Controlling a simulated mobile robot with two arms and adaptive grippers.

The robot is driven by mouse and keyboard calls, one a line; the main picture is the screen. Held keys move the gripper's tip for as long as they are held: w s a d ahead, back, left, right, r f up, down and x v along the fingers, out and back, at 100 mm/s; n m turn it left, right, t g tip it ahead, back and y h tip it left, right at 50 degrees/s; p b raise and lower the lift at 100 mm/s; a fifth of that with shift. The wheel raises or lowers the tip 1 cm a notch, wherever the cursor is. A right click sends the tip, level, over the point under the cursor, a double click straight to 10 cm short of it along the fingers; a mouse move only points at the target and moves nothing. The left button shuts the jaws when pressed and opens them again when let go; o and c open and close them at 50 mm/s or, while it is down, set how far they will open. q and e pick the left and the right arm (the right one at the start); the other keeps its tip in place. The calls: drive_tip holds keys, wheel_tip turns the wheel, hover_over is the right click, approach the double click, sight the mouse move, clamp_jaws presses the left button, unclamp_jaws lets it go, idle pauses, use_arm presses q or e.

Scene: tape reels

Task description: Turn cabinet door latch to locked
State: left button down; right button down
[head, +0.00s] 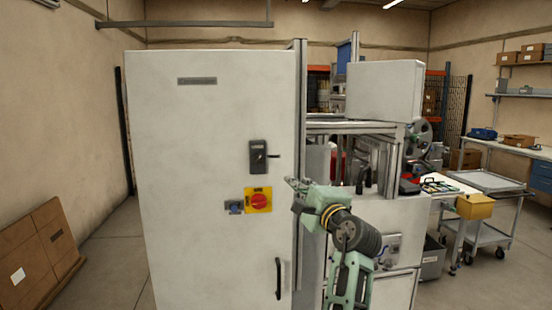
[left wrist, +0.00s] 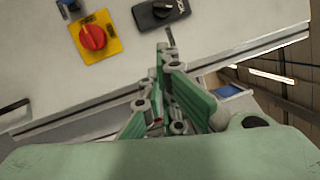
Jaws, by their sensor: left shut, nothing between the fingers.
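The cabinet door (head: 195,140) is a tall pale panel facing me and looks closed. Its black latch (head: 257,157) sits near the right edge, with a short lever pointing right. In the left wrist view the latch (left wrist: 158,14) is at the top and its lever (left wrist: 170,37) points down toward my fingers. My left gripper (head: 290,182) is shut and empty, below and right of the latch in the head view. In the left wrist view its fingertips (left wrist: 163,48) are close to the lever; I cannot tell whether they touch. My right gripper is not in view.
A red rotary switch on a yellow plate (head: 258,200) and a small blue fitting (head: 233,207) lie below the latch. A black door handle (head: 278,279) is lower. A machine with a tape reel (head: 419,135) stands right of the cabinet. Floor at left is open beside cardboard boxes (head: 38,255).

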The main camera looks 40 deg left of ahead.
sight(258, 159)
use_arm(q)
drive_tip(key=w+a+m+p, duration=0.1)
drive_tip(key=a, duration=0.1)
drive_tip(key=w+a+m+p, duration=0.1)
drive_tip(key=w+a, duration=0.1)
drive_tip(key=a, duration=0.1)
drive_tip(key=w+a+m+p, duration=0.1)
drive_tip(key=a+p, duration=0.1)
drive_tip(key=a, duration=0.1)
drive_tip(key=shift+w+r, duration=0.35)
drive_tip(key=shift+s+a+r+p, duration=0.65)
drive_tip(key=shift+s+a+p, duration=0.2)
drive_tip(key=shift+a+p, duration=0.2)
drive_tip(key=shift+s+a+r, duration=0.1)
drive_tip(key=shift+s+r, duration=0.1)
drive_tip(key=shift+s, duration=0.3)
drive_tip(key=shift+a+f, duration=0.1)
drive_tip(key=shift+w, duration=0.1)
drive_tip(key=shift+r+n, duration=0.25)
drive_tip(key=shift+n, duration=0.05)
